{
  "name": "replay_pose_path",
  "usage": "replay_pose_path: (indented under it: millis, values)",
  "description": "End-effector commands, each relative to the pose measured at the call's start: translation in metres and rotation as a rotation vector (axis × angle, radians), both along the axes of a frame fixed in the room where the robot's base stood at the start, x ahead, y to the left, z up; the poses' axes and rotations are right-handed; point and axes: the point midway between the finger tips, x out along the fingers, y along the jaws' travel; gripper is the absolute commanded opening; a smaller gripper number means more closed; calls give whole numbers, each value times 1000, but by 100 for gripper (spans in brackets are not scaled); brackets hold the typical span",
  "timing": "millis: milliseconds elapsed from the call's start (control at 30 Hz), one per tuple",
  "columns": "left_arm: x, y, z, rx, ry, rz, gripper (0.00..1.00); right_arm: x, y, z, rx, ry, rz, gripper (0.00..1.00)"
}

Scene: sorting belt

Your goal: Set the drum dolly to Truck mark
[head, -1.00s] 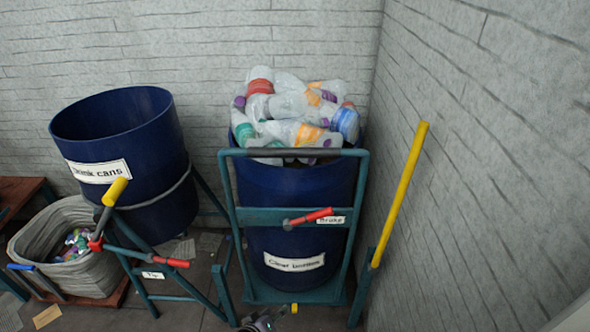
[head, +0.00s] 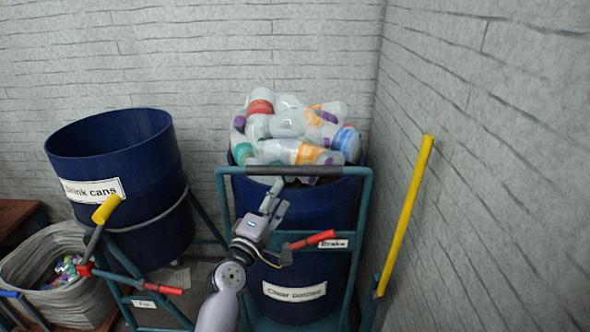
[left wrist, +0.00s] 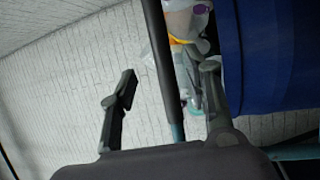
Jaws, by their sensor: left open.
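The drum dolly is a teal frame (head: 366,215) holding a blue drum (head: 290,292) labelled clear bottles and heaped with plastic bottles. Its dark handle bar (head: 300,170) crosses the top front of the drum. A red-gripped brake lever (head: 318,239) sits on its crossbar beside a "Brake" label. My left gripper (head: 276,192) is open just below and in front of the handle bar. In the left wrist view the dark bar (left wrist: 158,55) runs between the two open fingers (left wrist: 165,92), not visibly gripped. No Truck mark can be made out. My right gripper is not in view.
A yellow-handled lever (head: 406,215) stands right of the dolly, near the right wall. A brick wall is behind.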

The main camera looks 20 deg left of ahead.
Motion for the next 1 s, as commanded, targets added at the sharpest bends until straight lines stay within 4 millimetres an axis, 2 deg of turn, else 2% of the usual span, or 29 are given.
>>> replay_pose_path:
  millis: [33,300,500,700,1000]
  values:
    - [12,-1,4,0,-2,0,44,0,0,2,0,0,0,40]
    - [66,-8,12,1,0,-1,44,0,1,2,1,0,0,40]
    - [95,-11,16,2,1,0,44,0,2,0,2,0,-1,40]
    - [108,-13,19,3,1,0,44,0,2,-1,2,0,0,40]
    - [110,-13,19,3,2,1,44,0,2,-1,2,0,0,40]
